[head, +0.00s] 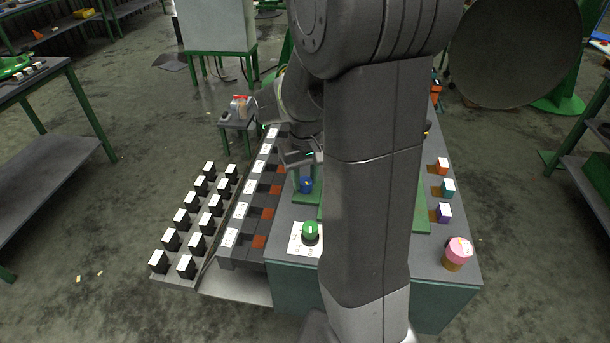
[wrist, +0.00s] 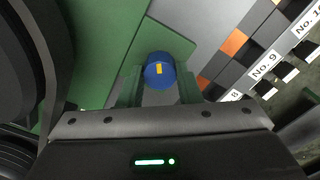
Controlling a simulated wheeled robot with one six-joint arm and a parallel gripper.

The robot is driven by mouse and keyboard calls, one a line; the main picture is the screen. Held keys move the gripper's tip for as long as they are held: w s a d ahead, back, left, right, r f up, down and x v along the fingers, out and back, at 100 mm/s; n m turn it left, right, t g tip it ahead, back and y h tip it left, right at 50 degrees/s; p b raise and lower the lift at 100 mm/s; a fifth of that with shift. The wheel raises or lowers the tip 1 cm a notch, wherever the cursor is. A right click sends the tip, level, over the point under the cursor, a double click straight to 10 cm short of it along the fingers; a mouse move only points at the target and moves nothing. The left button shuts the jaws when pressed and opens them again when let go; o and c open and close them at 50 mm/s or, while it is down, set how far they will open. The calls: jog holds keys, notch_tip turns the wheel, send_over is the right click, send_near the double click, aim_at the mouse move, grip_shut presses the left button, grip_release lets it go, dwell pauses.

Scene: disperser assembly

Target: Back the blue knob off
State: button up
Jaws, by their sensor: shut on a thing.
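The blue knob (head: 306,185) stands on the green panel of the bench, to the left of my arm's column in the head view. In the wrist view the blue knob (wrist: 159,72) shows a short yellow mark on its face. My gripper (wrist: 159,88) is shut on it, with one finger on each side. In the head view my gripper (head: 303,165) is small and partly hidden by my own arm. The knob's lower part is hidden between the fingers.
A green knob (head: 310,232) on a white plate stands nearer on the bench. A pink-topped round object (head: 457,252) and several small coloured blocks line the right side. A rack of black blocks with white tops (head: 190,218) and a labelled row of slots (head: 240,220) lie left.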

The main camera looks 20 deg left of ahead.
aim_at(305, 180)
jog(key=n, duration=0.4)
jog(key=shift+n, duration=0.3)
jog(key=n, duration=0.4)
jog(key=shift+n, duration=0.3)
jog(key=o, duration=1)
notch_tip(305, 180, up, 14)
jog(key=shift+f+p, duration=0.1)
jog(key=shift+p, duration=0.2)
